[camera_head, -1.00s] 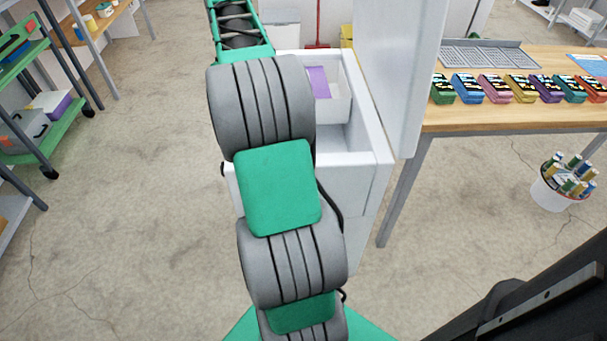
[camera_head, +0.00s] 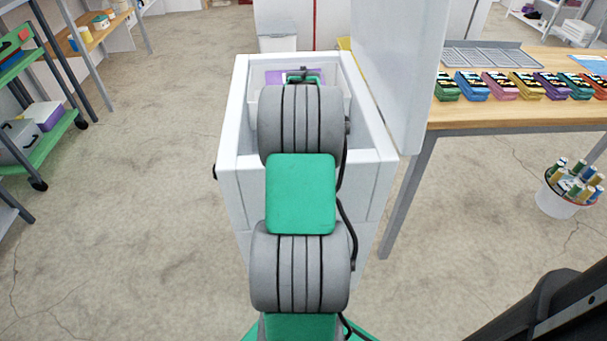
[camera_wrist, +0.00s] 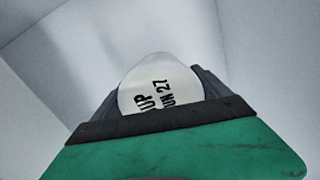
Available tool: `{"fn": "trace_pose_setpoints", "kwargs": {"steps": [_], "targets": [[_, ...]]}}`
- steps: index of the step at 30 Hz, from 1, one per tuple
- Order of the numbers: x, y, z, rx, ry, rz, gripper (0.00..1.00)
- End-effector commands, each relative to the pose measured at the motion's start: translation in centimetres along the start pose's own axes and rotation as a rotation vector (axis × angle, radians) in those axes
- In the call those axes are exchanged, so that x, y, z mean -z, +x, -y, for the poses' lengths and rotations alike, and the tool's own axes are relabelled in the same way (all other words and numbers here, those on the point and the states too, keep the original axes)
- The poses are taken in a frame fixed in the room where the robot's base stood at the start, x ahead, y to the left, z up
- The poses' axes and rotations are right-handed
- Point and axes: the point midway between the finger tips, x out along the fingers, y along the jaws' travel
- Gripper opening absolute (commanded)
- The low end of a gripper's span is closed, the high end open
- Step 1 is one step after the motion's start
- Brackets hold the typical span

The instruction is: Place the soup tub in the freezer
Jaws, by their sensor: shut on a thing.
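The freezer (camera_head: 231,162) is a white chest with its lid (camera_head: 392,75) raised on the right side. My arm reaches over its front edge and down into the open top. The soup tub (camera_wrist: 160,92) shows in the wrist view as a white round top with black lettering, partly cut off by the gripper body. My gripper (camera_wrist: 160,88) is shut on the tub, with pale freezer walls around it. In the head view my arm hides the tub and the fingers. The freezer floor under the tub cannot be made out.
A purple item (camera_head: 282,76) lies at the far end inside the freezer. A wooden table (camera_head: 520,112) with several colourful packs stands right of the lid. A white bucket of spools (camera_head: 566,195) is on the floor. A green shelf cart (camera_head: 55,135) stands at left.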

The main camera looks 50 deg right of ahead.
Motion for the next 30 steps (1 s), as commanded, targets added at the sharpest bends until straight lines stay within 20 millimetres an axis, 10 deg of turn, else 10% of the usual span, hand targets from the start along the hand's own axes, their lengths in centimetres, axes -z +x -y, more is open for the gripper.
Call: {"fn": "trace_pose_setpoints", "kwargs": {"steps": [13,14,30], "targets": [[0.0,2.5,0.0,0.0,0.0,0.0,0.17],[0.0,2.7,0.1,0.002,0.0,0.0,0.87],[0.0,0.9,-0.1,-0.002,0.001,0.0,1.0]]}}
